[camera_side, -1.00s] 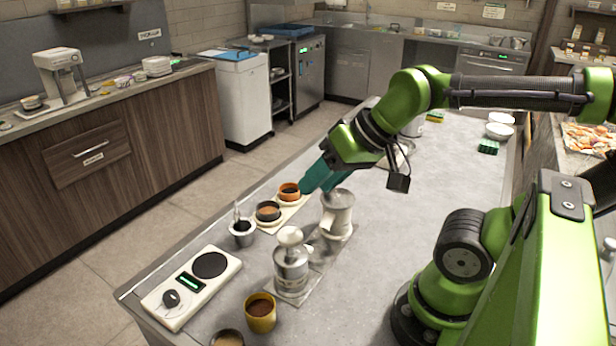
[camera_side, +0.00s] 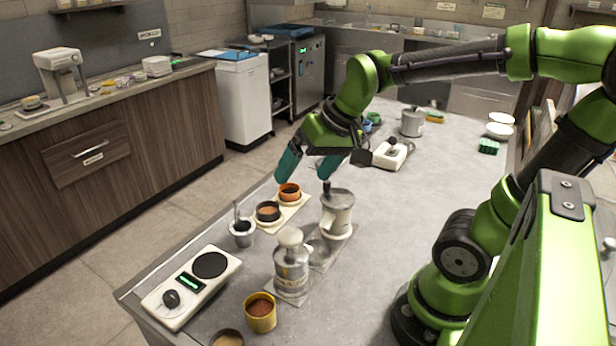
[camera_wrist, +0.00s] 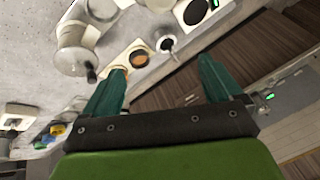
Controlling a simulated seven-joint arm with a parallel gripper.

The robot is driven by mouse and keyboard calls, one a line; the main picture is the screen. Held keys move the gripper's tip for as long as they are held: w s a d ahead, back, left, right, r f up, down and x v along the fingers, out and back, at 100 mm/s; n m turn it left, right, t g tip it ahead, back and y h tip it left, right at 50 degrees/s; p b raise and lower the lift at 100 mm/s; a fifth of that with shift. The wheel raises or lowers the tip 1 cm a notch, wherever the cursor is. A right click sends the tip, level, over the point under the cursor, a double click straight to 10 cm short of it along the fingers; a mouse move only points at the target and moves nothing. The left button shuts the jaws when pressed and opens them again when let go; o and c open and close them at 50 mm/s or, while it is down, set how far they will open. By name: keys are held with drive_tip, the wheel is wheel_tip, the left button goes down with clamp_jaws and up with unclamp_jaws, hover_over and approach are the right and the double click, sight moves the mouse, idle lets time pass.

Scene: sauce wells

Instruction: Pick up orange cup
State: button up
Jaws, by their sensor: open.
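A small orange cup (camera_side: 289,194) stands upright at the far end of a pale two-place tray (camera_side: 272,227) in the side view. My gripper (camera_side: 306,172) is open and empty. Its teal fingers are spread, with the left tip just above and behind the orange cup and the right tip to its right. In the wrist view the gripper (camera_wrist: 162,68) also has its fingers wide apart. There the left fingertip partly hides the orange cup (camera_wrist: 119,69). Whether the finger touches the cup I cannot tell.
A dark cup (camera_side: 268,212) shares the tray. A small metal pot (camera_side: 242,232), a grey grinder-like device (camera_side: 337,212), a glass jar (camera_side: 291,262) and a yellow-orange cup (camera_side: 260,312) stand nearby. A white scale (camera_side: 191,287) lies front left. The counter's right middle is clear.

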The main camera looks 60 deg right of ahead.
drive_tip(key=w+d+f+g, duration=0.2)
drive_tip(key=w+d, duration=0.6)
drive_tip(key=w, duration=0.1)
drive_tip(key=n+g+h, duration=0.1)
drive_tip(key=n+g, duration=0.2)
drive_tip(key=n, duration=0.1)
hover_over(289, 184)
drive_tip(key=s+a, duration=0.1)
drive_tip(key=a, duration=0.1)
drive_tip(key=shift+f, duration=1.35)
wheel_tip(289, 184, down, 11)
drive_tip(key=shift+s+a+r, duration=0.1)
drive_tip(key=shift+s+a, duration=0.05)
wheel_tip(289, 184, down, 5)
drive_tip(key=shift+s+f, duration=0.15)
drive_tip(key=c, duration=1.1)
